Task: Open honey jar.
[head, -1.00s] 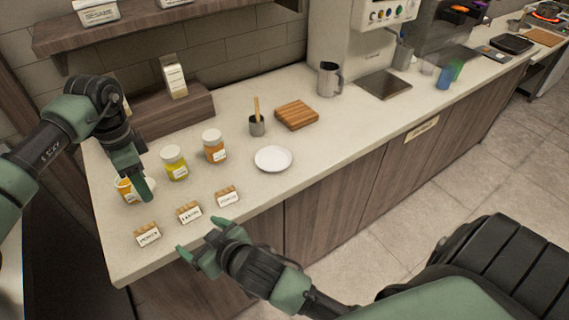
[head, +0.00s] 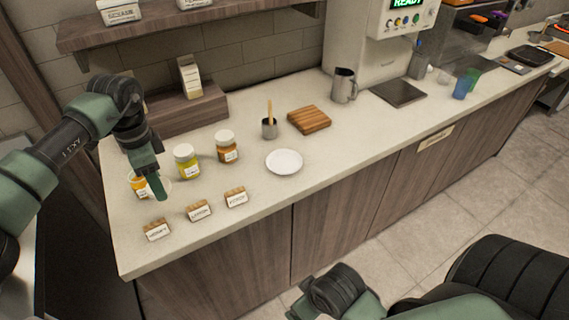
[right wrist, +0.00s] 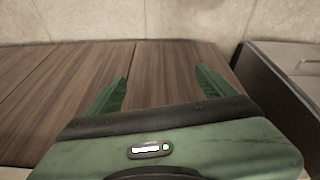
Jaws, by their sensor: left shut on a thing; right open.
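The honey jar (head: 137,184), amber with a pale label, stands at the left end of the counter, behind the small HONEY sign (head: 157,230). My left gripper (head: 157,187) is shut at this jar and its fingers hide part of it. A pale round edge shows beside the fingers; I cannot tell if it is the lid. A yellow jar (head: 187,165) and an orange-brown jar (head: 227,149), both with pale lids, stand to the right. My right gripper (right wrist: 160,78) is open and empty, away from the jars, with wooden panels beyond its fingers in the right wrist view.
A white plate (head: 284,162), a metal cup with a wooden stick (head: 269,128) and a wooden board (head: 309,120) stand right of the jars. Two more signs (head: 199,210) (head: 236,197) line the front edge. A raised wooden block (head: 187,112) is behind.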

